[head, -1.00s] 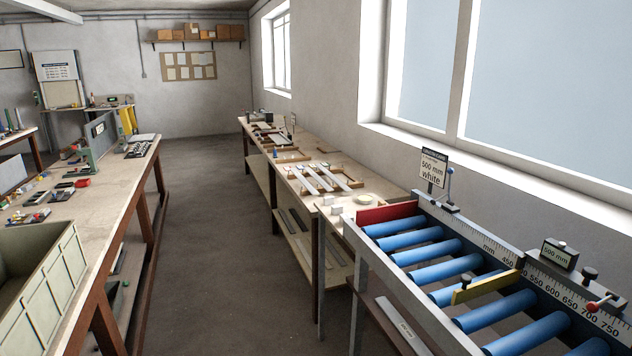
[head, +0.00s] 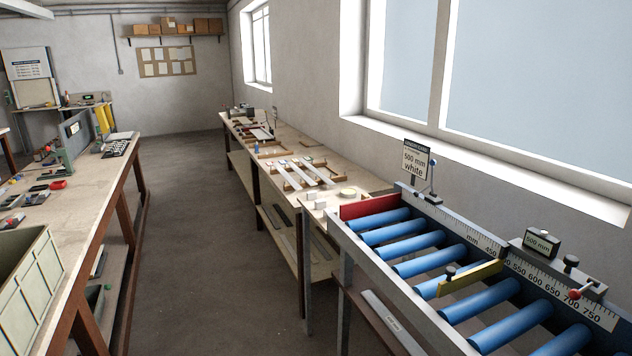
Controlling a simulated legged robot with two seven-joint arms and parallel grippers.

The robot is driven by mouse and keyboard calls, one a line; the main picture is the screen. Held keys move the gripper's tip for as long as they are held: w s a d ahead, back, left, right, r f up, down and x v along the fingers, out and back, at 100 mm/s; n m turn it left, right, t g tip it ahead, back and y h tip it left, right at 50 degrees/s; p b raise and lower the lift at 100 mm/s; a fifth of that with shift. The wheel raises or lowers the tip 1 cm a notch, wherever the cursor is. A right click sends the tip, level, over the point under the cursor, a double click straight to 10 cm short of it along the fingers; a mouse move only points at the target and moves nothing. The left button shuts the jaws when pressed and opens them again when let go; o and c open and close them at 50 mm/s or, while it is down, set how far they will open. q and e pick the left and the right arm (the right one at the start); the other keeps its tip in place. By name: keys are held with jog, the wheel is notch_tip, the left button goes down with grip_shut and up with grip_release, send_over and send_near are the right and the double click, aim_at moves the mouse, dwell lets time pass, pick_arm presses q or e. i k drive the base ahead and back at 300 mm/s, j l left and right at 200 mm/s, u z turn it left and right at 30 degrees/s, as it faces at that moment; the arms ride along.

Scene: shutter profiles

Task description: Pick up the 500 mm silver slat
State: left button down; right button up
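Several pale slats (head: 308,173) lie side by side across wooden supports on the long bench by the window wall. Grey and light slats (head: 322,244) lie on the shelf beneath that bench. A light grey slat with a small label (head: 392,320) lies on the shelf under the roller stand. I cannot read its label or tell which slat is the 500 mm silver one. Neither of my grippers is in view.
The roller stand with blue rollers (head: 412,241) fills the right foreground. Its scale carries a yellow stop (head: 470,278) and a "500 mm" display (head: 541,242); a sign reads "500 mm white" (head: 415,160). A left bench (head: 95,175) holds a green-grey crate (head: 42,290). The aisle floor (head: 200,230) is clear.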

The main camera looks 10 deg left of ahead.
aim_at(283, 172)
jog(key=i+j+u, duration=0.35)
jog(key=i, duration=0.75)
jog(key=i+j+u, duration=0.1)
jog(key=i+u, duration=0.3)
jog(key=i, duration=0.7)
